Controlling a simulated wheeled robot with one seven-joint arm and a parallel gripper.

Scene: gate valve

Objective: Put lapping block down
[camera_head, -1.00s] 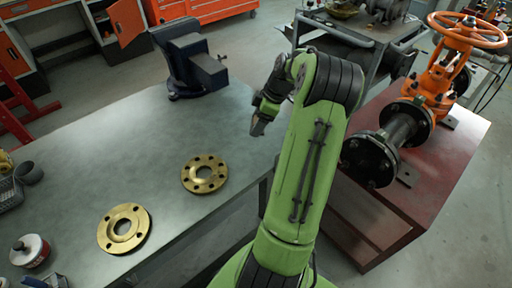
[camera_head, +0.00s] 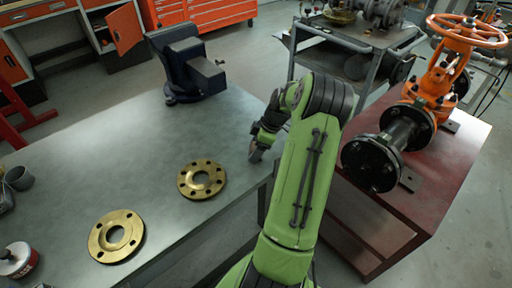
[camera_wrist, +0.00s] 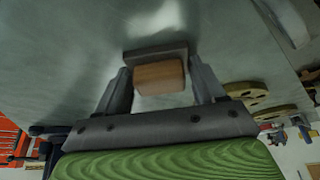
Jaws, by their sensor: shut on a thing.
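The lapping block (camera_wrist: 158,78) shows in the wrist view as a small tan-brown block with a grey plate along its far side. It sits between the two fingers of my gripper (camera_wrist: 160,88), which is shut on it. Beyond it is the grey metal surface of the workbench (camera_wrist: 60,60). The block cannot be made out clearly there. Whether it touches the bench I cannot tell.
Two brass flanges (camera_head: 202,180) (camera_head: 116,236) lie on the bench. A dark vise (camera_head: 188,65) stands at its back. A red-white can (camera_head: 18,260) is at the left front. An orange gate valve (camera_head: 440,85) stands on a red table at right. The bench middle is clear.

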